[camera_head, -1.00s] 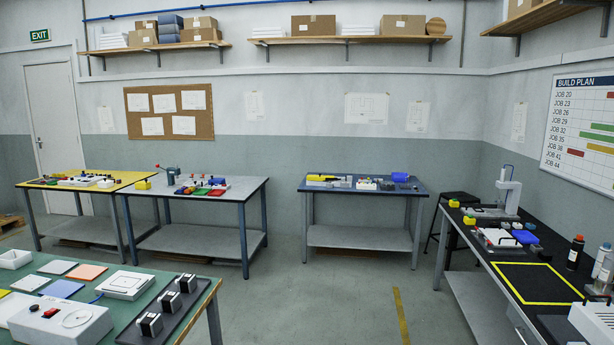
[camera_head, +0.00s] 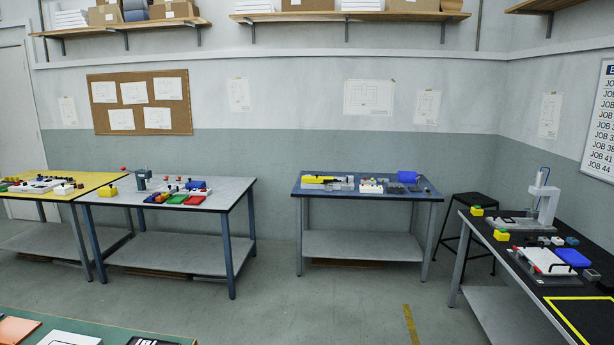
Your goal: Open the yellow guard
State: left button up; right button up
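A long yellow piece (camera_head: 322,179), which looks like the yellow guard, lies at the left end of the blue-topped table (camera_head: 415,196) by the back wall. It sits on or beside a grey fixture (camera_head: 345,185). It is too small to tell whether it is open or shut. Neither of my grippers is in view.
A grey-topped table (camera_head: 232,190) and a yellow-topped table (camera_head: 60,195) stand on the left. A black bench (camera_head: 520,275) runs along the right, with a black stool (camera_head: 470,205) beside it. A green table (camera_head: 110,333) is at the lower left. The middle floor is clear.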

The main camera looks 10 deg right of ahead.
aim_at(317, 179)
jog(key=z, duration=0.05)
jog(key=i, duration=1.35)
jog(key=z, duration=0.35)
jog(key=i, duration=3.05)
jog(key=u, duration=0.35)
jog(key=i, duration=1.45)
jog(key=z, duration=0.15)
